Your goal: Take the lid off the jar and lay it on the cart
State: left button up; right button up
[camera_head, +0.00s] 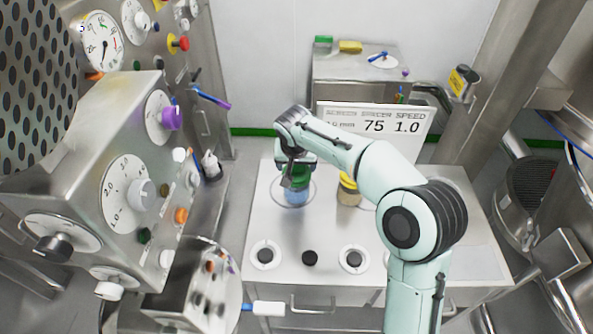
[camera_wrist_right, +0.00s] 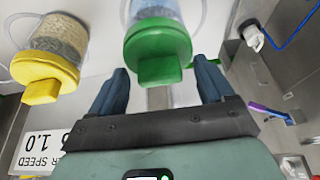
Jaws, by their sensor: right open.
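A jar (camera_head: 296,196) with a green lid (camera_wrist_right: 158,48) stands on the pale cart top (camera_head: 322,228), within a ring. The lid has a raised green grip and sits on the jar. My right gripper (camera_head: 294,176) is just above this jar and partly hides its lid. In the right wrist view its open fingers (camera_wrist_right: 160,78) are on either side of the green grip, with gaps and nothing held. A second jar (camera_head: 348,197) with a yellow lid (camera_wrist_right: 42,78) stands to the right in the head view. My left gripper is out of view.
A sign reading 75 and 1.0 (camera_head: 375,122) stands behind the jars. Round black-centred pieces (camera_head: 265,255) lie along the cart's front. A control panel with dials (camera_head: 125,195) rises at the left. The cart top between jars and front row is clear.

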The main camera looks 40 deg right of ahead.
jog(key=c, duration=1.1)
jog(key=shift+r, duration=0.15)
